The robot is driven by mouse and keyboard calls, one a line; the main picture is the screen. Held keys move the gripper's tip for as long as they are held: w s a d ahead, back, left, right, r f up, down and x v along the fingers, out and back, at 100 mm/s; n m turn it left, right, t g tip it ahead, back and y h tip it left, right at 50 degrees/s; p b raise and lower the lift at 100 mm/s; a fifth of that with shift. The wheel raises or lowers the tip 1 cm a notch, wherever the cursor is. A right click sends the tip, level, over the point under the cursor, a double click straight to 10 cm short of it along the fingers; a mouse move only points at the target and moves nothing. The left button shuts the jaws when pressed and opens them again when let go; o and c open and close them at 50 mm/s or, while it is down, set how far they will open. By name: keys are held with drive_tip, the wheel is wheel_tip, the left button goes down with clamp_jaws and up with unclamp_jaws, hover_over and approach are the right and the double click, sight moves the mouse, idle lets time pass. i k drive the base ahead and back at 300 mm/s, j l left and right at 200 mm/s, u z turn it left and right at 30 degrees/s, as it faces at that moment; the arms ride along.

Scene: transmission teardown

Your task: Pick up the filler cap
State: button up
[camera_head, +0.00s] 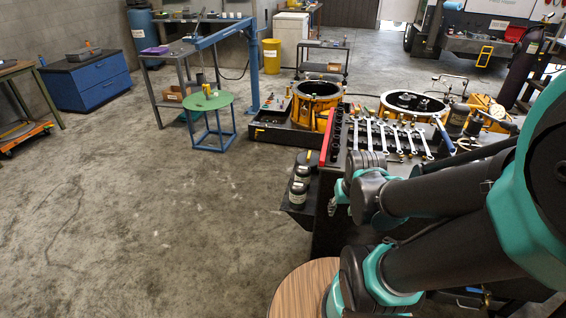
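I cannot pick out the filler cap for certain in the head view; the small parts on the benches are too small to tell apart. My arm reaches in from the right, with black and teal links over the near end of the dark workbench (324,222). What seems to be my gripper (333,205) is at the arm's far end, beside the bench's left edge. It is small and partly hidden by my wrist, so its opening and anything between its fingers do not show.
Wrenches (384,137) lie in a row on the bench beside a red rail (329,137). Dark jars (300,183) stand at its left edge. Yellow housings (317,105) stand behind. A green round table (208,100) holds small items.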

sight(309, 160)
drive_tip(key=z, duration=1.7)
drive_tip(key=u, duration=1.7)
drive_tip(key=i+j+z, duration=0.15)
drive_tip(key=j, duration=0.2)
drive_tip(key=i+j+z, duration=0.1)
drive_tip(key=j, duration=0.25)
drive_tip(key=i+j+z, duration=0.15)
drive_tip(key=j, duration=0.25)
drive_tip(key=j+z, duration=0.1)
drive_tip(key=j, duration=0.25)
drive_tip(key=i, duration=0.05)
